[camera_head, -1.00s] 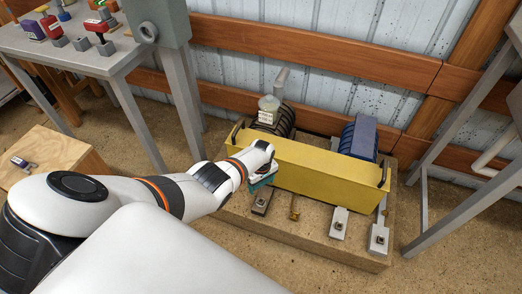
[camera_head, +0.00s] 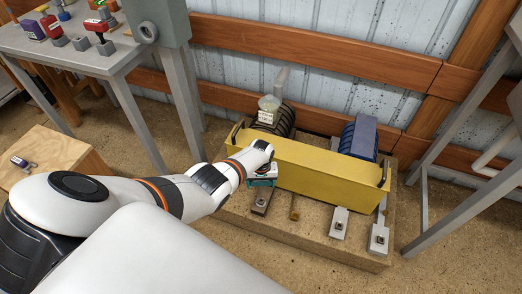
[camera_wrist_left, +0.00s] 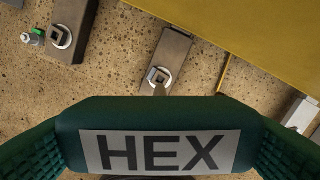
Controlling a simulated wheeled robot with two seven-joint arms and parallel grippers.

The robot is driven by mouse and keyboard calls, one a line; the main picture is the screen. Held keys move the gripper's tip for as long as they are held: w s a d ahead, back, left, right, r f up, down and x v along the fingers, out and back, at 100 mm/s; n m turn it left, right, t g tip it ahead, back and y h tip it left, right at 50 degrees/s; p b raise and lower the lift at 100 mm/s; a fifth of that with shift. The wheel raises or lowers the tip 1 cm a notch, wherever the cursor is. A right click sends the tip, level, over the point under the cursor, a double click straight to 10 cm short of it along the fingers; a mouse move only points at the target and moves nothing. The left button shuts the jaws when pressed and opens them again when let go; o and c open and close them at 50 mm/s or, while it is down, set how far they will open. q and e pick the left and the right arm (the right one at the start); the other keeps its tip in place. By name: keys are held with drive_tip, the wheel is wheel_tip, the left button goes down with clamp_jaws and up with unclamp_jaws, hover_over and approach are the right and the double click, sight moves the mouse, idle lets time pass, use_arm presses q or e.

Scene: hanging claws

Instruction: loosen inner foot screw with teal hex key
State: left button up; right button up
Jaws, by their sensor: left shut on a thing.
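My left gripper (camera_head: 262,172) is shut on the teal hex key (camera_head: 262,183), in front of the yellow guard's left half. In the left wrist view the key's dark teal handle (camera_wrist_left: 60,130), with a white HEX label, fills the bottom. Its grey shank tip (camera_wrist_left: 160,90) shows just above the handle, at or very near the lower edge of a screw (camera_wrist_left: 158,76) with a square-looking recess and pale washer. I cannot tell whether it is seated. That screw sits on a grey-brown foot (camera_wrist_left: 170,48). A second foot (camera_wrist_left: 72,25) with a screw lies to its left. My right gripper is out of view.
The long yellow guard (camera_head: 320,178) stands close behind the gripper, on the tan base (camera_head: 310,238). A dark motor (camera_head: 283,122) and a blue motor (camera_head: 358,138) are behind it. Pale feet (camera_head: 339,222) lie to the right. A small green-and-metal part (camera_wrist_left: 35,38) is at the wrist view's left.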

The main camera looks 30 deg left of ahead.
use_arm(q)
drive_tip(key=m, duration=0.2)
drive_tip(key=shift+m, duration=0.4)
drive_tip(key=shift+a+m, duration=0.1)
drive_tip(key=shift+m, duration=0.8)
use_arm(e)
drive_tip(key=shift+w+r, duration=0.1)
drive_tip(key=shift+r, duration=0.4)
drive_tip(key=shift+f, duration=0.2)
